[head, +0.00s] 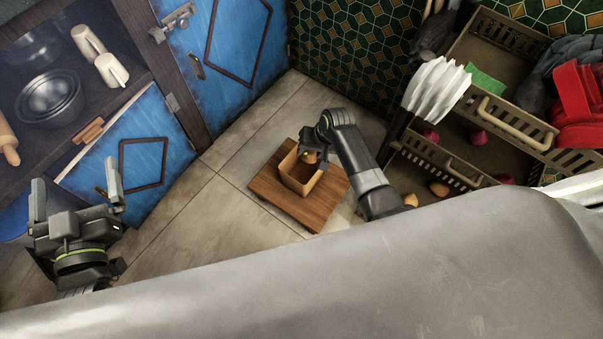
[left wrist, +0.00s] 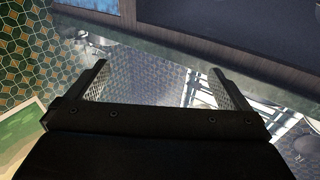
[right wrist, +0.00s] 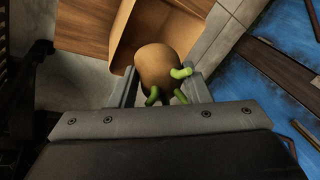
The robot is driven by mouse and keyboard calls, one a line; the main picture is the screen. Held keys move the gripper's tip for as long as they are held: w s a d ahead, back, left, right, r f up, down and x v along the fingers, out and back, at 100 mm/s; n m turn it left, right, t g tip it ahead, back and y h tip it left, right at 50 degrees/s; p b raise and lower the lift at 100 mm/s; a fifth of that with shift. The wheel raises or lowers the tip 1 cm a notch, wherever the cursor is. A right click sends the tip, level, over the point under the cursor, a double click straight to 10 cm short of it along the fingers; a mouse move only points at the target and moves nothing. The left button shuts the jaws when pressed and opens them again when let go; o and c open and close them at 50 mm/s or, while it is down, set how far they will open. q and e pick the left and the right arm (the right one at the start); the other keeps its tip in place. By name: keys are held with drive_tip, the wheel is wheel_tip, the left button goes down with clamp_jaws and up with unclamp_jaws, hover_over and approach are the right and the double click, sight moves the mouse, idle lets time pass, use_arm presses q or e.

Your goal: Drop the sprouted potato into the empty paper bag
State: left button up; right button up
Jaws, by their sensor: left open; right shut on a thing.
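The brown paper bag (head: 298,176) stands open on a wooden board on the floor; its inside also shows in the right wrist view (right wrist: 145,32). My right gripper (head: 311,158) is over the bag's opening. In the right wrist view (right wrist: 158,92) it is shut on the sprouted potato (right wrist: 159,69), a brown potato with several green sprouts, held between its fingers. In the head view only a small brown part of the potato shows. My left gripper (head: 75,202) is open and empty at the far left; its fingers also show in the left wrist view (left wrist: 158,85).
The wooden board (head: 325,210) lies on the tiled floor (head: 190,225). A tan crate rack (head: 435,160) with onions and potatoes stands at the right. Blue cabinet doors (head: 235,45) and shelves with bowls (head: 50,95) are at the left. A grey surface (head: 350,285) fills the front.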

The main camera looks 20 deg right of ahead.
use_arm(q)
drive_tip(key=shift+s+d+r+m+t+b, duration=0.15)
drive_tip(key=shift+r+t, duration=0.45)
drive_tip(key=shift+r, duration=0.3)
drive_tip(key=shift+s+d+r+m+t+b, duration=0.1)
drive_tip(key=shift+r+t, duration=0.5)
drive_tip(key=shift+r, duration=0.35)
drive_tip(key=shift+s+d+r+m+t+b, duration=0.15)
drive_tip(key=shift+r+t, duration=0.45)
drive_tip(key=shift+r, duration=0.3)
use_arm(e)
drive_tip(key=shift+f, duration=0.35)
use_arm(q)
drive_tip(key=shift+a, duration=0.1)
use_arm(e)
drive_tip(key=o, duration=1.1)
